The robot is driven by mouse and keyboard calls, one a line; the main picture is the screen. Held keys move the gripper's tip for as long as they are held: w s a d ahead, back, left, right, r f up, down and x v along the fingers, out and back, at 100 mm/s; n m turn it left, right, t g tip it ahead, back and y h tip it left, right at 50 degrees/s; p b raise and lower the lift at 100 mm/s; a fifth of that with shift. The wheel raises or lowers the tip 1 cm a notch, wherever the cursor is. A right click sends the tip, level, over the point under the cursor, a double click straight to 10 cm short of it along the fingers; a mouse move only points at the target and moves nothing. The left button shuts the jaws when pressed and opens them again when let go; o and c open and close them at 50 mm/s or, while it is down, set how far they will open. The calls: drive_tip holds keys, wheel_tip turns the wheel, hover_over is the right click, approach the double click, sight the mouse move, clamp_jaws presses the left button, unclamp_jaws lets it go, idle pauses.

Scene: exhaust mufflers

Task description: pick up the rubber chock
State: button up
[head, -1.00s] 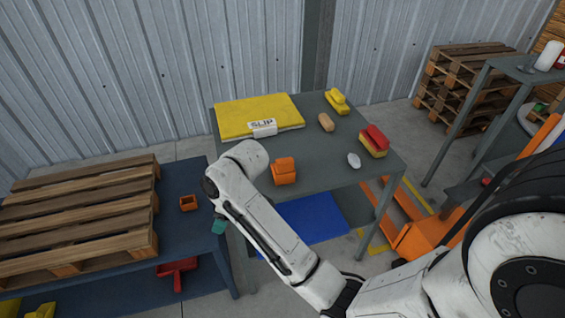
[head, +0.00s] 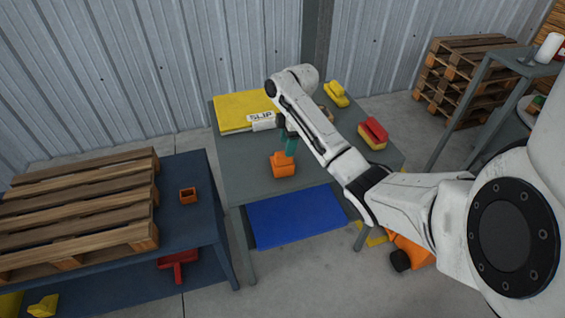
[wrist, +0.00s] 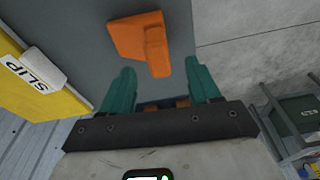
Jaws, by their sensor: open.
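The rubber chock appears to be the orange wedge-shaped block with a raised grip (head: 283,165), resting on the grey table near its front left part. It also shows in the wrist view (wrist: 130,37), top centre, beyond my fingertips. My gripper (head: 290,146) hangs just above and behind the chock in the head view, its teal fingers pointing down. In the wrist view my gripper (wrist: 159,66) is open, with one finger on each side of the chock's near end. Nothing is held. Whether the fingers touch the chock cannot be told.
A yellow mat (head: 233,105) with a white SLIP block (head: 262,121) lies at the table's back left. A yellow piece (head: 337,95) and a red-and-yellow block (head: 373,133) lie to the right.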

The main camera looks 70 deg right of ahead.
sight(281, 156)
drive_tip(key=shift+w+a+f+p, duration=0.1)
drive_tip(key=shift+w+f+p, duration=0.1)
drive_tip(key=shift+f, duration=0.85)
drive_tip(key=shift+w+a+f+p, duration=0.1)
drive_tip(key=shift+w+f+p, duration=0.1)
drive_tip(key=shift+f, duration=0.8)
drive_tip(key=shift+w+f+p, duration=0.2)
drive_tip(key=shift+f, duration=0.85)
clamp_jaws()
drive_tip(key=shift+r, duration=0.1)
